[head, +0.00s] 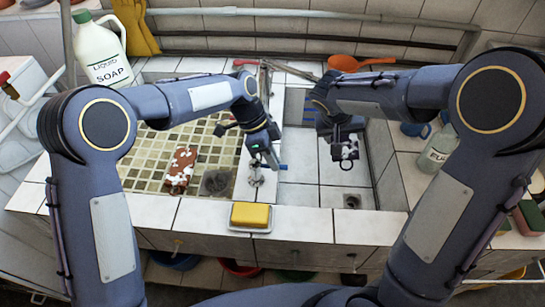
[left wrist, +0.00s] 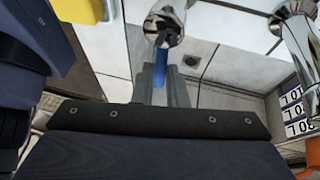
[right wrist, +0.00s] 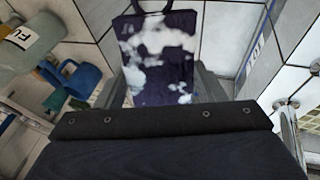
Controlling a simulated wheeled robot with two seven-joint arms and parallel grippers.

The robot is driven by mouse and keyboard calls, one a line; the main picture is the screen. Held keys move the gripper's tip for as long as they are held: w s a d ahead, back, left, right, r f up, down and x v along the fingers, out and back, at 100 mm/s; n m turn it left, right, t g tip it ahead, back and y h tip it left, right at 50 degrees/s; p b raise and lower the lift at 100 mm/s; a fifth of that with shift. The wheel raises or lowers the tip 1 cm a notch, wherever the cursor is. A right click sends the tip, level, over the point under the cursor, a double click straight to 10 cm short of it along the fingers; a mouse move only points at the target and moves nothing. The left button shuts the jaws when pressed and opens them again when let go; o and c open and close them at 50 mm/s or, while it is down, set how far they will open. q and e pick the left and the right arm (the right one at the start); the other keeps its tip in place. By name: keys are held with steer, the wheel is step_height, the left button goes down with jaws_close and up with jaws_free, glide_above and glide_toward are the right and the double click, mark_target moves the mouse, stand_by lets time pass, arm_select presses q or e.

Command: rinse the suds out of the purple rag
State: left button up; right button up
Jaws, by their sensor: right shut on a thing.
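The purple rag (right wrist: 160,60) is dark with white suds patches. It hangs between the fingers of my right gripper (right wrist: 155,85), which is shut on it. In the head view the right gripper (head: 343,140) is over the white-tiled right basin (head: 300,197), and a small sudsy part of the rag (head: 350,156) shows below it. My left gripper (head: 265,155) is above the divider beside a chrome tap (head: 257,178). In the left wrist view a blue lever (left wrist: 160,70) of the tap shows between its parted fingers. Whether they touch it is unclear. I see no water running.
The left mosaic basin (head: 140,160) holds a brown, white-patched cloth (head: 181,166). Liquid soap (head: 103,60) stands at back left, an orange ladle (head: 345,63) behind, a bottle (head: 437,150) and blue mug (head: 415,130) at right.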

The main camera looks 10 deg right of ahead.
arm_select(q)
jaws_close()
steer(key=m, duration=0.1)
steer(key=s+m+g+y, duration=0.1)
steer(key=m, duration=0.1)
steer(key=shift+s+a+m, duration=0.1)
steer(key=shift+a+m, duration=0.1)
steer(key=shift+m, duration=0.1)
steer(key=o, duration=0.6)
jaws_free()
steer(key=v, duration=1.2)
